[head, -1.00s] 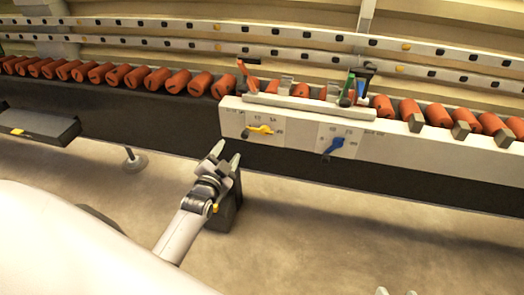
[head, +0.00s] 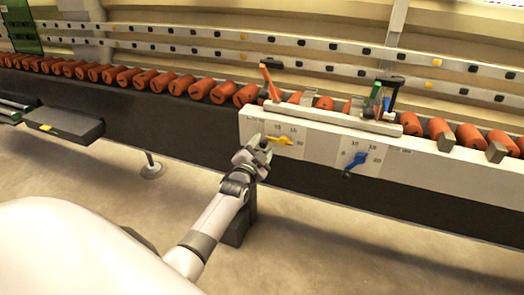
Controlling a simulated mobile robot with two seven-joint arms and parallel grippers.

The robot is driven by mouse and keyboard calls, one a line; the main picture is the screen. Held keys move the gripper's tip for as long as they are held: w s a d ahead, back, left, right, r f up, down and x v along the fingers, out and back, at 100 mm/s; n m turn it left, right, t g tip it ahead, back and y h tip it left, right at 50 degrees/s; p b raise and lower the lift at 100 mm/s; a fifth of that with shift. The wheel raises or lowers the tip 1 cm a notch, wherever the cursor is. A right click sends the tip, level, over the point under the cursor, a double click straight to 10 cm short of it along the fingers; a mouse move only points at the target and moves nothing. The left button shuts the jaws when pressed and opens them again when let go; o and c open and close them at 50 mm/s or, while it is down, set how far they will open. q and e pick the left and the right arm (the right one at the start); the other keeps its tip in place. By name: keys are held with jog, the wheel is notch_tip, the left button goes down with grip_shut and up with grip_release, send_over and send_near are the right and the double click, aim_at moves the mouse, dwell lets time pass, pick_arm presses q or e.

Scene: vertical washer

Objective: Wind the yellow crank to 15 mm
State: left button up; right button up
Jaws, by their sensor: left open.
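The yellow crank (head: 281,140) sits on a white panel (head: 320,148) on the front of the machine. It lies nearly level, with small dial numbers above and right of it; its exact reading is too small to tell. My left gripper (head: 263,144) is open and empty, with its fingertips at the left end of the crank. Whether they touch the crank cannot be told. A blue crank (head: 356,161) sits on a similar dial further right on the panel. My right gripper is not in view.
A row of orange rollers (head: 180,84) runs along the machine behind the panel. An orange lever (head: 268,81) and a green part (head: 375,98) stand above the panel. A dark tray (head: 62,126) juts out at the left.

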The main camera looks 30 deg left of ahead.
pick_arm(q)
jog(key=shift+w, duration=0.2)
grip_shut()
jog(key=shift+f, duration=0.1)
